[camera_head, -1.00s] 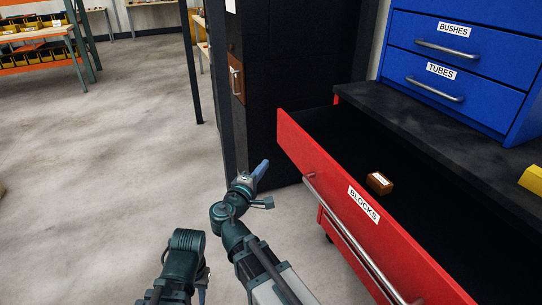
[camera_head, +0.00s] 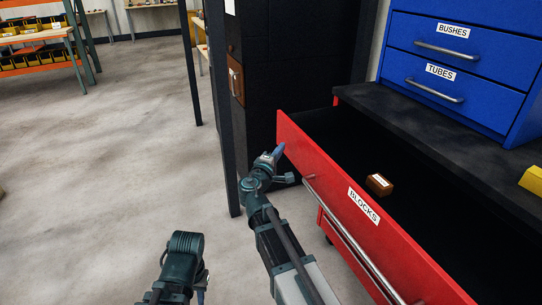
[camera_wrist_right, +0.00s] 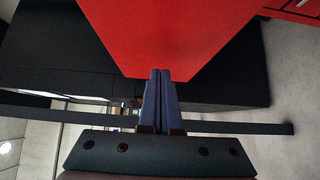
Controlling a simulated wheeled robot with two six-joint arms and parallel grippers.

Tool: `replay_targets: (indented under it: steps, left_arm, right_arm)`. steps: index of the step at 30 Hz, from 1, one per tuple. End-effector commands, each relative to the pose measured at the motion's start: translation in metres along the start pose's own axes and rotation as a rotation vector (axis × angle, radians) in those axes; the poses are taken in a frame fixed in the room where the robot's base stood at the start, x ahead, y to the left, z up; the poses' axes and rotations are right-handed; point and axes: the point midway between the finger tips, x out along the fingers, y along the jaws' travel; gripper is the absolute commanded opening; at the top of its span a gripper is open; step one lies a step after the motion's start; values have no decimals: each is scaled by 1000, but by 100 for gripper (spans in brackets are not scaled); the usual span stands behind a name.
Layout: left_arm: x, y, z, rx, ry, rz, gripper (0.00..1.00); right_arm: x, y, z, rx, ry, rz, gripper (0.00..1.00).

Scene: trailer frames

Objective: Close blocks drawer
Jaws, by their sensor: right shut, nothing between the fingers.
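The red drawer labelled BLOCKS (camera_head: 318,168) stands pulled out from the cabinet, with a long silver handle (camera_head: 352,242) along its front. A small brown block (camera_head: 380,184) lies inside it. My right gripper (camera_head: 279,150) is shut and empty, at the far left end of the drawer front. In the right wrist view its two blue fingers (camera_wrist_right: 161,75) lie together, with their tips at the lower edge of the red drawer panel (camera_wrist_right: 170,35). I cannot tell whether they touch it. My left arm shows at the bottom of the head view, but its fingers cannot be made out.
A dark worktop (camera_head: 440,125) lies above the drawer, with blue drawers (camera_head: 455,50) marked BUSHES and TUBES on it. A yellow object (camera_head: 532,180) sits at the right edge. A black cabinet (camera_head: 290,90) stands behind the drawer. Open floor (camera_head: 110,160) lies to the left.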

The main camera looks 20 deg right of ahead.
Motion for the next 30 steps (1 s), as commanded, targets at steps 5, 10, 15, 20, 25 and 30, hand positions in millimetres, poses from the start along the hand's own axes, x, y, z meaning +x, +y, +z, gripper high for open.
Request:
replay_targets:
  steps: [5, 10, 15, 20, 25, 30]
  left_arm:
    - [0, 0, 0, 0, 0, 0, 32]
    - [0, 0, 0, 0, 0, 0, 32]
    - [0, 0, 0, 0, 0, 0, 32]
    - [0, 0, 0, 0, 0, 0, 32]
    - [0, 0, 0, 0, 0, 0, 32]
    - [0, 0, 0, 0, 0, 0, 32]
  right_arm:
    - [10, 0, 10, 0, 0, 0, 0]
    - [12, 0, 13, 0, 0, 0, 0]
    - [12, 0, 12, 0, 0, 0, 0]
    - [13, 0, 14, 0, -1, 0, 0]
    - [23, 0, 24, 0, -2, 0, 0]
    - [48, 0, 49, 0, -6, 0, 0]
